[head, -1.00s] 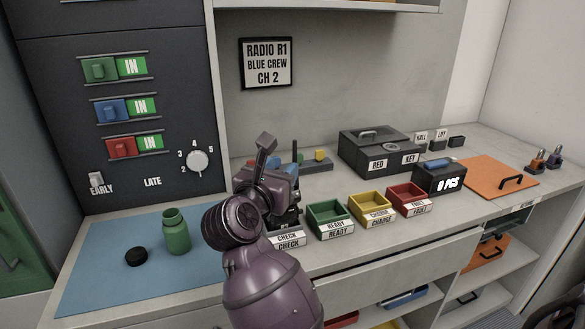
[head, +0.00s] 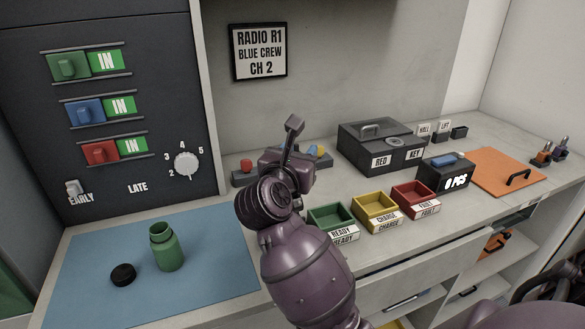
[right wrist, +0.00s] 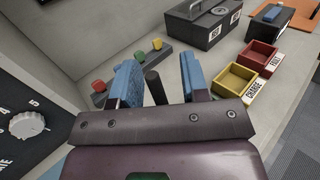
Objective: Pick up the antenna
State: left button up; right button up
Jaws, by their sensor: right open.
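A thin dark upright rod, which looks like the antenna (right wrist: 153,88), stands between the two blue fingers of my right gripper (right wrist: 160,82) in the right wrist view. The fingers are apart, with a gap on each side of the rod. Its lower end is hidden behind the gripper body. In the head view my right gripper (head: 300,156) is over the bench in front of the rack, its fingers mostly hidden by my wrist. I cannot make out the rod there. My left gripper is not in view.
A rack (right wrist: 112,94) with red, green and yellow pieces lies behind the gripper. Green (head: 331,217), yellow (head: 376,207) and red (head: 414,196) trays stand to the right. A green bottle (head: 167,250) and black cap (head: 123,275) are on the blue mat (head: 215,235).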

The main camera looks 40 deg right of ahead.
jog(key=shift+c, duration=0.4)
jog(key=shift+s, duration=0.1)
grip_shut()
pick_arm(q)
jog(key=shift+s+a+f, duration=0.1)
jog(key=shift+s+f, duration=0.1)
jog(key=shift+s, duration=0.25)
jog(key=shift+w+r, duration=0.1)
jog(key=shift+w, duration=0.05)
pick_arm(e)
jog(key=shift+r, duration=0.1)
